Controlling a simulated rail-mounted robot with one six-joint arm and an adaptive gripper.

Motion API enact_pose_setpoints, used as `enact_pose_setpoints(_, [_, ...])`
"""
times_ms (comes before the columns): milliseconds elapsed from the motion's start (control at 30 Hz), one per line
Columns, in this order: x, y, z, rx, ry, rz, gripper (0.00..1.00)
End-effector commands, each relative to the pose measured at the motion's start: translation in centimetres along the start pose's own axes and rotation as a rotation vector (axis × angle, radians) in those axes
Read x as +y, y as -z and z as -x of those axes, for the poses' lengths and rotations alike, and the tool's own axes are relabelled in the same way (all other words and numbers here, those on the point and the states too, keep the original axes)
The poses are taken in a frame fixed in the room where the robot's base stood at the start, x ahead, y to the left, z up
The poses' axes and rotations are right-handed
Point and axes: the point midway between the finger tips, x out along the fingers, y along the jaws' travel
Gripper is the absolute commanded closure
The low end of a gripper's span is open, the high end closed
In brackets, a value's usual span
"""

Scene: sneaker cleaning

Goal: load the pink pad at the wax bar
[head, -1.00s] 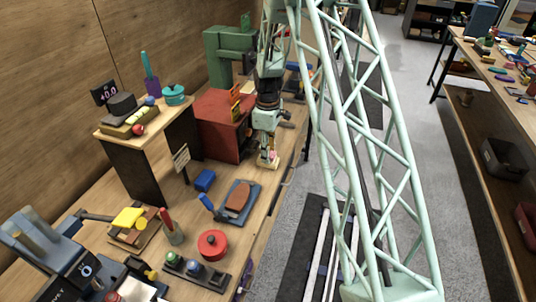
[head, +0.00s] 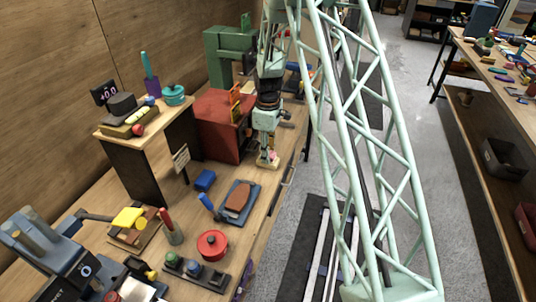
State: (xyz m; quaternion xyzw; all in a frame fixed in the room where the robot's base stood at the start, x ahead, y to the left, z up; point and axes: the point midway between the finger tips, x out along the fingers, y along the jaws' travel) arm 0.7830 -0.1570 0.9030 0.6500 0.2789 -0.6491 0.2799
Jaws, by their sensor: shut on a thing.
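My gripper (head: 267,157) points down at the right edge of the bench, in front of the red box. It is shut on a small pink thing, most likely the pink pad (head: 272,156), of which only a little shows between the fingers. A pale yellowish block, perhaps the wax bar (head: 264,165), lies on the bench right under the fingertips. Whether the pad touches the block is too small to tell.
The red box (head: 218,140) stands close left of my gripper, with a green machine (head: 222,55) behind. The bench edge is close on the right.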

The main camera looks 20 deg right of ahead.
Motion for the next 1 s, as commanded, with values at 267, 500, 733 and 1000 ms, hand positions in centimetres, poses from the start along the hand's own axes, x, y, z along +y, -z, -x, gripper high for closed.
enact_pose_setpoints(267, [-0.1,-0.1,0.0,-0.002,0.003,0.000,0.81])
enact_pose_setpoints(500, [-0.1,0.0,1.0,-0.001,0.001,0.000,0.81])
enact_pose_setpoints(733, [0.0,0.0,2.2,0.000,0.001,0.000,0.81])
enact_pose_setpoints(1000, [0.0,0.0,3.5,0.000,0.001,0.000,0.81])
